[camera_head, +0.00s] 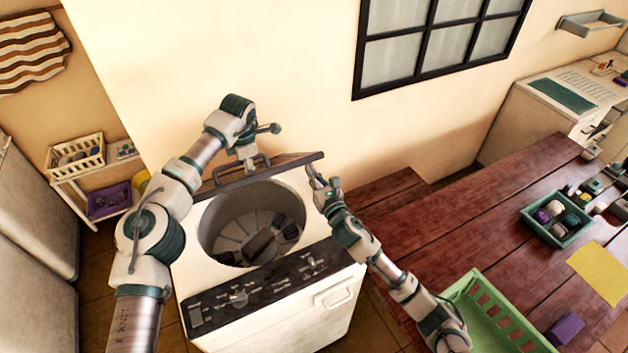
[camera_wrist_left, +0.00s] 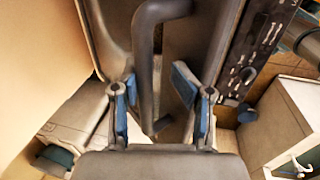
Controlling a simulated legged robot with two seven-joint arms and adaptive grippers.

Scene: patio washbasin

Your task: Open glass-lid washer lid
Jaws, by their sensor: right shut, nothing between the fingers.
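The white washer (camera_head: 330,296) stands in the middle of the head view, its round tub uncovered. Its lid (camera_head: 290,161) is raised at the back, seen nearly edge-on as a dark strip. The lid's bar handle (camera_head: 228,169) also shows in the left wrist view (camera_wrist_left: 147,60). My left gripper (camera_head: 245,158) is at the handle; in the left wrist view its blue-padded fingers (camera_wrist_left: 156,104) are spread, with the handle between them and gaps visible. My right gripper (camera_head: 316,174) is shut and empty near the lid's right end; whether it touches is unclear.
A wooden table (camera_head: 430,224) lies at the right, with a green crate (camera_head: 490,318) near the washer and a green tray (camera_head: 556,218) farther off. The wall (camera_head: 290,80) is behind the lid. A shelf with a basket (camera_head: 76,156) stands at the left.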

